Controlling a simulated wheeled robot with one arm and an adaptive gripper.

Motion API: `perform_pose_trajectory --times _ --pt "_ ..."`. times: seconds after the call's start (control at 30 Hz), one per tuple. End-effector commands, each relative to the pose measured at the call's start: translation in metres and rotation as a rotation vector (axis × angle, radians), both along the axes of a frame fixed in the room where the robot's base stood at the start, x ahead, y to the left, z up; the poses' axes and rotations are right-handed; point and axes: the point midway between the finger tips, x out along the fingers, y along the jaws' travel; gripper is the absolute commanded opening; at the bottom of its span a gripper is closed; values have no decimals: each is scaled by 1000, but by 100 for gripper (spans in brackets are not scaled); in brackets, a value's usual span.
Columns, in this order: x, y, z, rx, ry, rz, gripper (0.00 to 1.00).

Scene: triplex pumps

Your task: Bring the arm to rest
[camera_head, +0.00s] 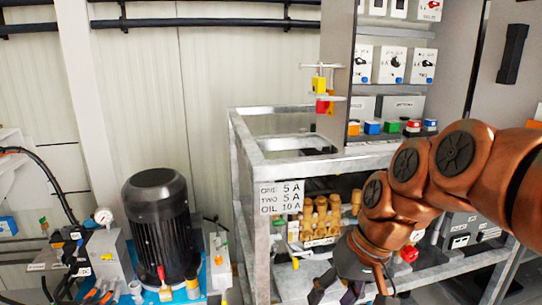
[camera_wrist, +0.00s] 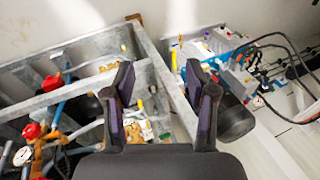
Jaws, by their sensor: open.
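My arm (camera_head: 408,178) reaches in from the right in the head view, copper-coloured and bent, with its end pointing down. My gripper (camera_head: 350,293) is at the lower middle of that view, in front of the grey metal frame, and its tips are partly cut off by the bottom edge. In the wrist view my gripper (camera_wrist: 160,95) shows two dark fingers set well apart, with nothing held between them. Whether the fingers touch the frame behind them I cannot tell.
A galvanised frame (camera_head: 240,170) holds brass fittings (camera_head: 318,216) and a label plate (camera_head: 279,197). A control cabinet (camera_head: 392,62) with switches stands above. A black motor (camera_head: 158,225) stands at the left. In the wrist view, frame rails (camera_wrist: 165,85) lie beyond the fingers.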

Motion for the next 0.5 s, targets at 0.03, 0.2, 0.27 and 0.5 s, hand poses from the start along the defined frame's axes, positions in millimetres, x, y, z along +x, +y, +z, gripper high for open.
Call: perform_pose_trajectory --times 0.03,0.2,0.27,0.5 --pt "-18 -5 -15 -36 33 -2 56" --pt "-72 -25 -59 -152 133 -21 56" --pt "-87 -33 -71 -185 159 -28 56" --pt "-135 -55 -102 -278 238 -53 56"
